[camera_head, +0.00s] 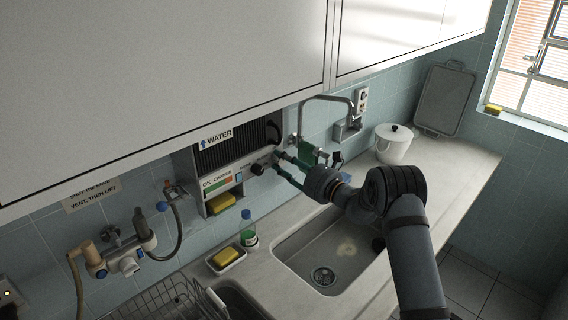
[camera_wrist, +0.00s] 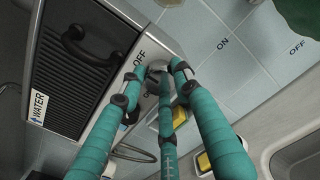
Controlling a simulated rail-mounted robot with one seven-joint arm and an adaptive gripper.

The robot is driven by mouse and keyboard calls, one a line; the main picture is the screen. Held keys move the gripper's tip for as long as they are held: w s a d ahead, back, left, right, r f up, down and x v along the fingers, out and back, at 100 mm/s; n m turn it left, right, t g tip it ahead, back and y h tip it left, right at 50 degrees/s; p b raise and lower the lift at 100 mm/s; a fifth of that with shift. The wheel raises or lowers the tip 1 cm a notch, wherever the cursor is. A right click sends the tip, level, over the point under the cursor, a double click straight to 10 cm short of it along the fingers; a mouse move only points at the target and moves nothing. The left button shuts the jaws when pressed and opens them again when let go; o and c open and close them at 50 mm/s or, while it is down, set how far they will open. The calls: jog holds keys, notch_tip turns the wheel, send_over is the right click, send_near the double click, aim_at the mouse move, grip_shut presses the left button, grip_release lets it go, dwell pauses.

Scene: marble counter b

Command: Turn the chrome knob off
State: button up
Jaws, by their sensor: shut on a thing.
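The chrome knob (camera_wrist: 156,67) shows in the wrist view as a small shiny piece between my teal fingers, beside an "OFF" label on the wall unit. My gripper (camera_wrist: 151,82) is closed around it, with fingertips on both sides. In the head view my gripper (camera_head: 277,160) reaches from the right to the lower right end of the wall unit (camera_head: 235,160). There the fingers largely hide the knob, and its turned angle cannot be read.
A black knob (camera_head: 258,168) sits left of my fingers. A white pot (camera_head: 393,146) is farther right.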

jog(key=shift+s+f, duration=0.1)
jog(key=shift+f, duration=0.2)
jog(key=o, duration=1.1)
jog(key=shift+r, duration=0.1)
jog(key=shift+o, duration=0.2)
jog(key=shift+d+r, duration=0.1)
jog(key=v, duration=1.2)
